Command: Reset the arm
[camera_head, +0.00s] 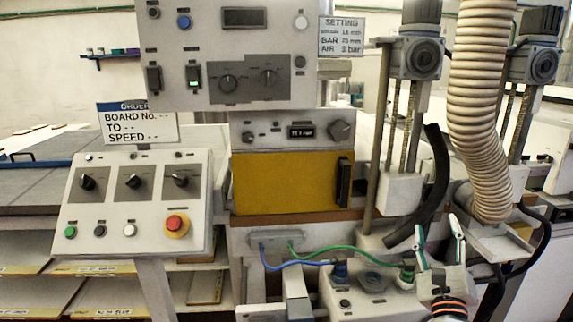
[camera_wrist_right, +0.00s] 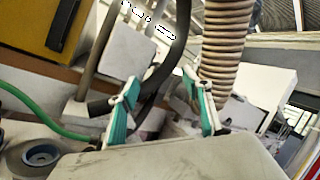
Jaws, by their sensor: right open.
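My right gripper (camera_head: 438,243) is at the lower right of the head view, with its fingers pointing up. Its fingers are spread open and nothing shows between them. In the right wrist view the two teal-padded fingers of the right gripper (camera_wrist_right: 158,104) stand apart above a pale flat surface, with a black hose behind the gap. The gripper is just right of the pale valve box (camera_head: 375,300) with the blue and green hoses; I cannot tell whether it touches it. My left gripper is not in view.
A control panel (camera_head: 134,205) with knobs and a red stop button (camera_head: 176,224) stands at left. A yellow door (camera_head: 285,184) is in the middle. A ribbed hose (camera_head: 478,110) and a black hose (camera_head: 437,180) hang close behind the right gripper. Shelves (camera_head: 105,298) are at lower left.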

